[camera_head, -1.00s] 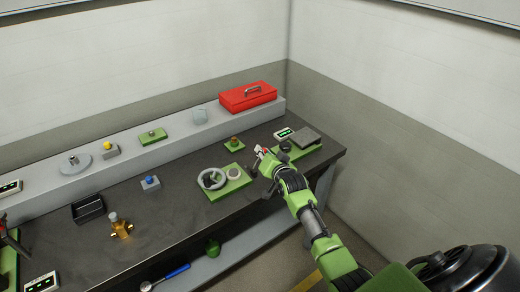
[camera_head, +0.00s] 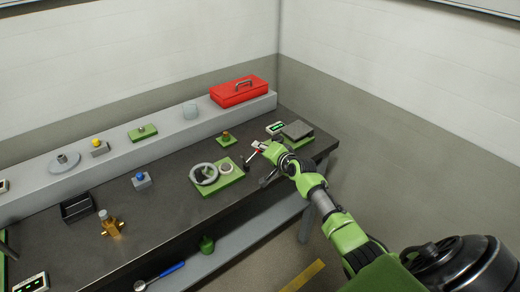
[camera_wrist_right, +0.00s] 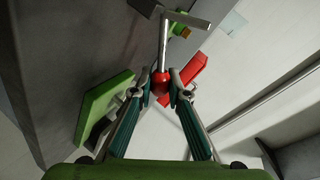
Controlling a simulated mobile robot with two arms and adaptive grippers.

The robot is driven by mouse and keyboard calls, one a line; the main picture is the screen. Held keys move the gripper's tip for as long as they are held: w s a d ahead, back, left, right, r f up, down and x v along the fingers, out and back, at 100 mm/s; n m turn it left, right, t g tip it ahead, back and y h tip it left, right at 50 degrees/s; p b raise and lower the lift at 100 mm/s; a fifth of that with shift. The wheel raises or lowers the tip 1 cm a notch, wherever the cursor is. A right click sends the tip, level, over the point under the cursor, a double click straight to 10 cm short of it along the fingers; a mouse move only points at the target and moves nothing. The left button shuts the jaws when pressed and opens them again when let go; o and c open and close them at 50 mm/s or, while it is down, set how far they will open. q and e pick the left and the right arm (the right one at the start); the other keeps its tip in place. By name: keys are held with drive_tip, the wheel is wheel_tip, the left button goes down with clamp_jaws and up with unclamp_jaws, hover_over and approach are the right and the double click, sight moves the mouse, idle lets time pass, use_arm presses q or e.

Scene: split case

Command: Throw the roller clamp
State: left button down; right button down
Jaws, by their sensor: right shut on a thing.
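A lever with a round red knob (camera_wrist_right: 160,79) shows in the right wrist view. Its thin metal rod runs up from the knob to a grey crossbar (camera_wrist_right: 184,19). My right gripper (camera_wrist_right: 160,88) is shut on the red knob, one fingertip on each side. In the head view my right gripper (camera_head: 259,149) is near the right end of the bench, with a small dark part (camera_head: 247,160) just left of it. The gripper and arm hide much of the lever there, and I cannot make out the clamp's base. My left gripper is not in view.
A green plate with a grey ring (camera_head: 203,173) lies left of the gripper. A dark-topped block (camera_head: 297,130) and a small display (camera_head: 275,127) are behind it. A red toolbox (camera_head: 238,91) sits on the back shelf. A wall stands to the right.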

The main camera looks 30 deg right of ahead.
drive_tip(key=c, duration=1.9)
unclamp_jaws()
drive_tip(key=v, duration=1.2)
